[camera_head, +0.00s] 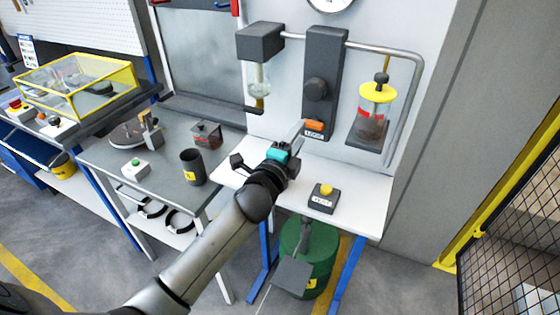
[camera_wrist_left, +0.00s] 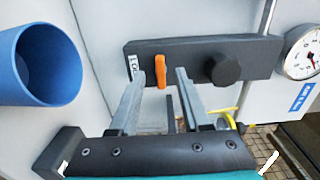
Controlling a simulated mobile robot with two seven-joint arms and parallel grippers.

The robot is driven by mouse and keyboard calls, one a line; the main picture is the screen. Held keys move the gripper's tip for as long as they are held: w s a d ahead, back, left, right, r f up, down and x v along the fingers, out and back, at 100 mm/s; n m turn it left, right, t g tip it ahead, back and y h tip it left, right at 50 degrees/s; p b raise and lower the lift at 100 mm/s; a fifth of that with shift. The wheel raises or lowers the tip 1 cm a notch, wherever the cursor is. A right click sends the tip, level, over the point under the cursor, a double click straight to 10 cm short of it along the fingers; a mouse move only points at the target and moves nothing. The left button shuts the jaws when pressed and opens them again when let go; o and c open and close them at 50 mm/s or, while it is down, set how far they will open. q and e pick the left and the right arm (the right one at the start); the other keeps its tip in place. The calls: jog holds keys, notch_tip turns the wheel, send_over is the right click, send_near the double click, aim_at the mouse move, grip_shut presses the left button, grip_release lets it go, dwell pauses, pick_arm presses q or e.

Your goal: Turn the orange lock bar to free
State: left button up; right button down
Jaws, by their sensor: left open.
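The orange lock bar (camera_head: 315,126) sits low on a dark upright panel (camera_head: 322,75), above a small white label. It lies crosswise to the panel's long side. In the left wrist view the bar (camera_wrist_left: 161,72) shows between the two fingertips of my left gripper (camera_wrist_left: 160,80). The fingers are apart, one on each side of the bar, and I see no clear contact. I cannot tell how deep they reach around it. In the head view my left gripper (camera_head: 301,131) is just left of the bar. My right gripper is not in view.
A round dark knob (camera_head: 316,89) sits on the panel above the bar. A yellow-lidded jar (camera_head: 375,105) stands to the right. A yellow button box (camera_head: 323,196) is on the white table (camera_head: 355,190). A blue open cylinder (camera_wrist_left: 45,62) shows in the left wrist view.

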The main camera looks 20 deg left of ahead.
pick_arm(q)
jog(key=s, duration=1)
jog(key=shift+s+a+b, duration=0.15)
jog(key=shift+s+b, duration=0.15)
jog(key=shift+s, duration=0.1)
